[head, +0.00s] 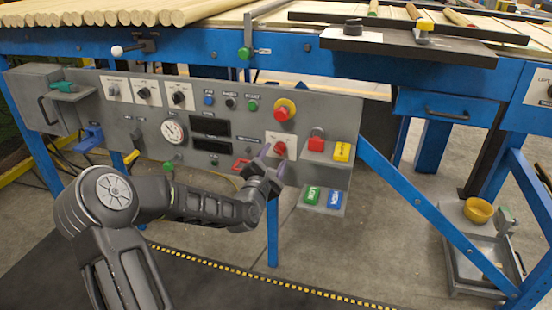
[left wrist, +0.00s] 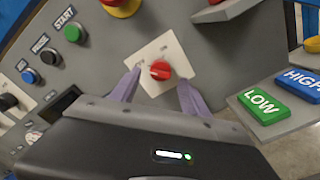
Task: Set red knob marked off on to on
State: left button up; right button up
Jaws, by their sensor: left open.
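The red knob (head: 279,149) sits on a white plate (head: 286,139) at the lower right of the grey control panel. In the left wrist view the red knob (left wrist: 160,70) shows close up, with small lettering on its plate too blurred to read. My left gripper (head: 270,160) is just in front of and below the knob in the head view. In the left wrist view its two purple fingers (left wrist: 155,85) are open, one on each side of the knob, with gaps between them and it. My right gripper is not in view.
A red and yellow emergency button (head: 284,110) sits above the knob. A shelf to the right holds a red block (head: 317,141) and a yellow block (head: 342,151). Green LOW (head: 311,195) and blue HIGH (head: 335,198) blocks are on a lower shelf. A gauge (head: 173,131) is further left.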

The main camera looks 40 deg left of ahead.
aim_at(279, 149)
pick_arm(q)
jog(key=shift+x, duration=1.15)
jog(key=shift+c, duration=0.2)
grip_shut()
